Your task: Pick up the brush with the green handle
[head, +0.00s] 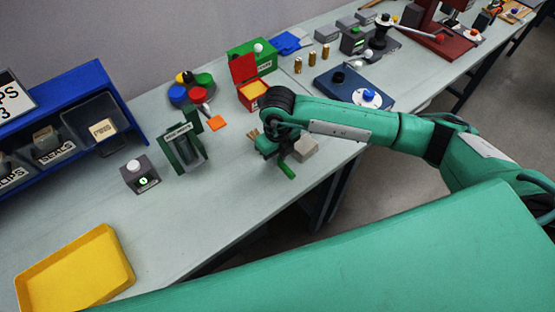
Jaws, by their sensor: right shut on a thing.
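The brush with the green handle (287,171) is at the front part of the bench, held under my right gripper (275,155). Its green handle sticks out below the gripper toward the bench's front edge. Tan bristle-like strands show just left of the gripper. My right gripper is shut on the brush; its fingers are mostly hidden by my wrist. I cannot tell whether the brush touches the bench. My left gripper is not in view.
A grey block (304,149) sits right beside the gripper. A red open box (246,78) stands behind, a green frame fixture (184,148) to the left. A yellow tray (122,256) lies at lower left. The bench between the tray and the gripper is clear.

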